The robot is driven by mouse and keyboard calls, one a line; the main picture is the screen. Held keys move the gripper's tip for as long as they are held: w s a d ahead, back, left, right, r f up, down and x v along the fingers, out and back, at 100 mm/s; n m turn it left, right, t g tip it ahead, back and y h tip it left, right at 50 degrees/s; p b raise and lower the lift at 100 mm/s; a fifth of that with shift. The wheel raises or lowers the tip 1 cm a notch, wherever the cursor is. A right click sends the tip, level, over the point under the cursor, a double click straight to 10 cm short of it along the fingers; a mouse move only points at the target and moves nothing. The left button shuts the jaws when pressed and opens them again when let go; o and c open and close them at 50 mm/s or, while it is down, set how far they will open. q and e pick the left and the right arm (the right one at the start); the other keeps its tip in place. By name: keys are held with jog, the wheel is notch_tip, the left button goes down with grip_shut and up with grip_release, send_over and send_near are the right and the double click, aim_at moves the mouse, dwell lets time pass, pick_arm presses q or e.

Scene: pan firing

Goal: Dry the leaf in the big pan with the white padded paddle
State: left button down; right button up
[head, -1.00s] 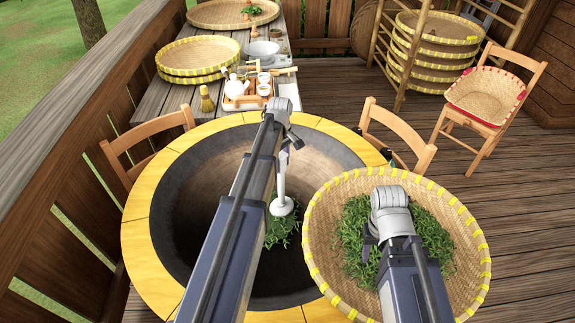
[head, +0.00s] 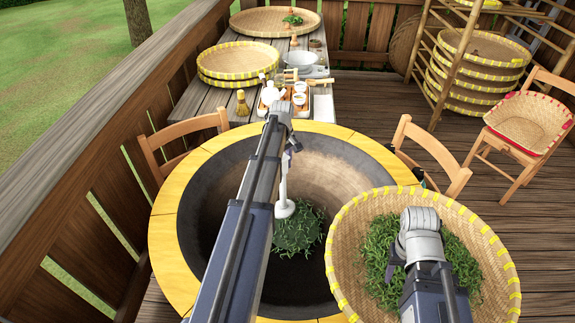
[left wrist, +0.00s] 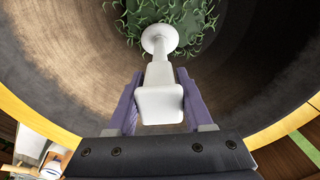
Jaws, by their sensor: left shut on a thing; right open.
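The big pan (head: 215,205) is a deep dark bowl with a yellow rim. Green leaf (head: 305,234) lies in a clump at its bottom, partly behind my left arm and the paddle. My left gripper (head: 290,150) is above the pan, shut on the handle of the white paddle (head: 284,208), whose round head points down at the leaf. In the left wrist view the fingers (left wrist: 158,95) flank the paddle's white block (left wrist: 158,104), and its round head is over the leaf (left wrist: 190,15); contact is unclear. My right gripper (head: 395,268) is open above the leaf-filled basket.
The woven basket (head: 345,240) with yellow-marked rim overlaps the pan's right edge. Chairs (head: 185,130) stand by the pan. A table behind holds trays (head: 240,60), a tea set (head: 280,95) and a whisk (head: 242,103). A tray rack (head: 475,70) stands at the back right.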

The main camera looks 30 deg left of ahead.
pick_arm(q)
notch_tip(320, 180, up, 22)
jog(key=p, duration=2.1)
jog(key=shift+f, duration=0.2)
